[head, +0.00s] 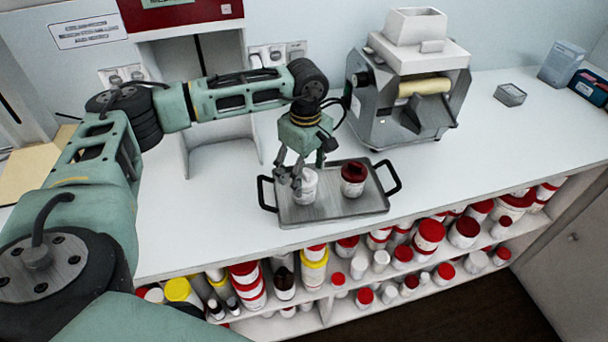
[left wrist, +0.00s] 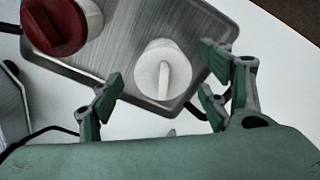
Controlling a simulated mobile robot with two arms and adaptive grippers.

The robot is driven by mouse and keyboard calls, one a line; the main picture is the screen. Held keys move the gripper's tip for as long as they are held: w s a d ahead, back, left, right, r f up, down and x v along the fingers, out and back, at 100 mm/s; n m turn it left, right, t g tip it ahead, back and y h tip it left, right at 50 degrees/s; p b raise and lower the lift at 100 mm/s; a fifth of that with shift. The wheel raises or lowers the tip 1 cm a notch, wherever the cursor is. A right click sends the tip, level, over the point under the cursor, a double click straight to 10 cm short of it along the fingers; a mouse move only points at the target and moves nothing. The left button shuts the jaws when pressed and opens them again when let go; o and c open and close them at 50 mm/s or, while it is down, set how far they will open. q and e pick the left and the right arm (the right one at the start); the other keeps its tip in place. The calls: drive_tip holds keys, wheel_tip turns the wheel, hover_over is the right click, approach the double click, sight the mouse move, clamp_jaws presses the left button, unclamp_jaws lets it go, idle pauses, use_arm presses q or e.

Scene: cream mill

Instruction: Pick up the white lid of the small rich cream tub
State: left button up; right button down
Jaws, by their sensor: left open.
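A small white tub with a white lid (left wrist: 160,70) stands on a grey metal tray (head: 330,205). The lid shows from above in the left wrist view, with a raised bar across its top. In the head view the tub (head: 306,190) is partly hidden by my left gripper (head: 293,180). My left gripper is open above the tub; in the left wrist view its fingers (left wrist: 160,105) are on either side of the lid, apart from it. My right gripper is not in view.
A jar with a dark red lid (head: 353,178) stands right of the tub on the tray. The tray has black handles at both ends. A grey mill (head: 410,80) stands behind it. Shelves of red-lidded and yellow-lidded containers (head: 428,236) are below the counter. The counter at right is mostly clear.

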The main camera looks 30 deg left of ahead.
use_arm(q)
drive_tip(key=c, duration=0.8)
drive_tip(key=shift+r, duration=0.1)
